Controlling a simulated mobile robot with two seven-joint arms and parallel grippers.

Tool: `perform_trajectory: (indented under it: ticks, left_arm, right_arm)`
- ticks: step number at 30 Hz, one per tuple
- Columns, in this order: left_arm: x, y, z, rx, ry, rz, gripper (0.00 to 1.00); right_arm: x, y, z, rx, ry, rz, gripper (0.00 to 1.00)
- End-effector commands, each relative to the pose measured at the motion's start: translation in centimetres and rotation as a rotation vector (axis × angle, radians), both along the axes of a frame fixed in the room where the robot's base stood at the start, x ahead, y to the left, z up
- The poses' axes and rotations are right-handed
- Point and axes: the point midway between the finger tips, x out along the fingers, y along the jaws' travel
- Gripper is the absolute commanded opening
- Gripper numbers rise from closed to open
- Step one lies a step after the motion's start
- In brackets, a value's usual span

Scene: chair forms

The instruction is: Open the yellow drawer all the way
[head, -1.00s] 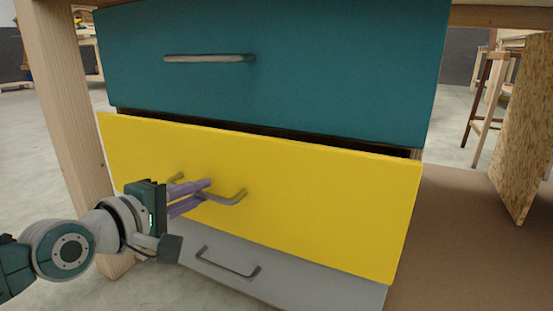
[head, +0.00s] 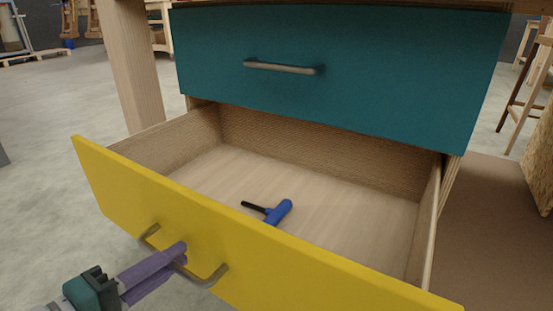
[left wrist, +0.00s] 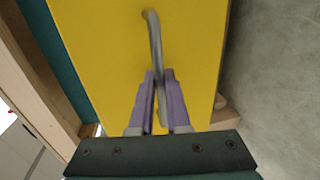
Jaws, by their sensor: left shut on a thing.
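The yellow drawer (head: 245,243) is pulled well out below the teal drawer, and its wooden inside shows. Its metal handle (head: 207,277) is on the front face. My left gripper (head: 180,254) is shut on this handle at the lower left of the head view. In the left wrist view, the purple fingers (left wrist: 160,85) close around the handle (left wrist: 153,35), with the yellow front (left wrist: 105,50) behind. A blue tool with a black tip (head: 277,212) lies on the drawer's floor. My right gripper is not in view.
The closed teal drawer (head: 340,75) with its own handle (head: 284,68) is above. A wooden leg (head: 130,65) stands at the left. A stool (head: 530,85) is at the far right. The grey floor (head: 60,120) at the left is clear.

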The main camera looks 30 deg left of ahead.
Motion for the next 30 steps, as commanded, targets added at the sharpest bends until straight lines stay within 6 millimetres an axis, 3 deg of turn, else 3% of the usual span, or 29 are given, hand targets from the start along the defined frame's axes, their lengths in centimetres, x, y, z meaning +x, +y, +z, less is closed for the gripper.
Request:
perform_trajectory:
  ticks: [7, 19, 20, 21, 27, 30]
  left_arm:
    - [-1.6, 0.1, 0.0, 0.000, 0.000, -0.001, 0.00]
    - [-1.8, 0.1, 0.0, 0.000, -0.001, -0.002, 0.00]
    - [-1.7, 0.1, 0.0, 0.000, -0.001, -0.002, 0.16]
    - [-1.7, 0.1, 0.0, 0.000, -0.001, -0.002, 0.20]
    - [-1.7, 0.1, 0.0, 0.001, 0.000, -0.001, 0.43]
    - [-1.7, 0.1, 0.0, 0.000, 0.000, -0.001, 0.45]
  right_arm:
    - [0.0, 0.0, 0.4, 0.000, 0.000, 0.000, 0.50]
    - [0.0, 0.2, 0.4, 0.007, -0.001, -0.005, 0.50]
    - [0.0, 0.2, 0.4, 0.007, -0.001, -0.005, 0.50]
    - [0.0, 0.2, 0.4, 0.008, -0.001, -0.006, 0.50]
    - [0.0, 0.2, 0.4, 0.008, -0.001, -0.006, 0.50]
    - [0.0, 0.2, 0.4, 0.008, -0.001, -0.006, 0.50]
